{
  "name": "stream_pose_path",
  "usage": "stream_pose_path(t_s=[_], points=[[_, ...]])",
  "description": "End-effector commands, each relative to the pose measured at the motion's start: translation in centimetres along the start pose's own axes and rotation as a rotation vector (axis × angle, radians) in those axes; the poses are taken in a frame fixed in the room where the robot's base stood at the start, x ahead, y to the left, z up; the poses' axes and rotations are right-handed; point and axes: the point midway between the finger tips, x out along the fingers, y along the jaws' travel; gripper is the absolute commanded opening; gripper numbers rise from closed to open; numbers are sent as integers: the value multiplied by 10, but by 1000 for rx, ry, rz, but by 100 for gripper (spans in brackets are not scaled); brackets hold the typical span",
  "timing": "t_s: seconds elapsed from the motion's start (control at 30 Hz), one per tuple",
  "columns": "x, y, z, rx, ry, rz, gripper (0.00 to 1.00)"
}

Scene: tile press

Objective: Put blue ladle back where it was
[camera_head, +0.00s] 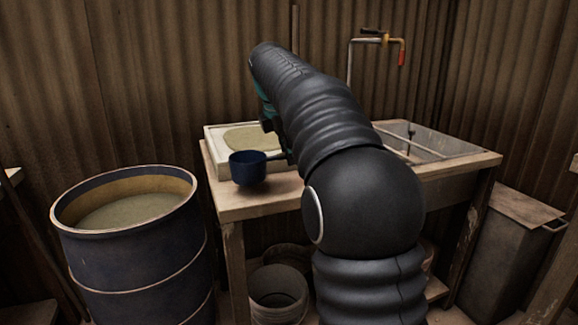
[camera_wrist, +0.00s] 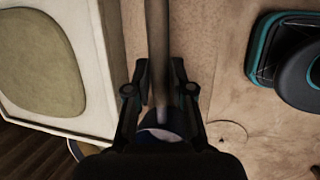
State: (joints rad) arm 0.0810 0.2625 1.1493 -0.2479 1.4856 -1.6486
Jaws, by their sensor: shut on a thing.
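The blue ladle (camera_head: 248,171) shows its cup in the head view, upright over the front left part of the wooden bench. I cannot tell whether it touches the bench top. My gripper (camera_wrist: 159,88) is shut on the ladle's handle (camera_wrist: 157,45), which runs between the two fingers in the wrist view. In the head view my arm hides most of the handle and the gripper. The blue drum (camera_head: 130,265) stands at the left of the bench, open at the top, with greyish-green contents.
The wooden bench (camera_head: 235,206) carries a white tray (camera_head: 214,139) with a greenish slab, just behind the ladle. A sink (camera_head: 440,143) with a tap is at the bench's right. A bucket (camera_head: 278,303) stands underneath. A grey bin (camera_head: 500,260) stands at the right.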

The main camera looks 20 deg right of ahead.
Motion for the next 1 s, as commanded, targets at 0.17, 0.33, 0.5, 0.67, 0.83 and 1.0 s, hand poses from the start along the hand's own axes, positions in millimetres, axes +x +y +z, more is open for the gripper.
stream_pose_path(t_s=[0.17, 0.33, 0.5, 0.67, 0.83, 1.0], points=[[26, -7, -7, 0, 0, -1, 0], [28, -7, -8, 1, 0, 0, 0], [29, -7, -8, 1, 0, 0, 0], [31, -8, -8, 1, 0, 0, 39], [31, -8, -8, 0, 0, 0, 47], [30, -8, -8, 0, 0, 0, 47]])
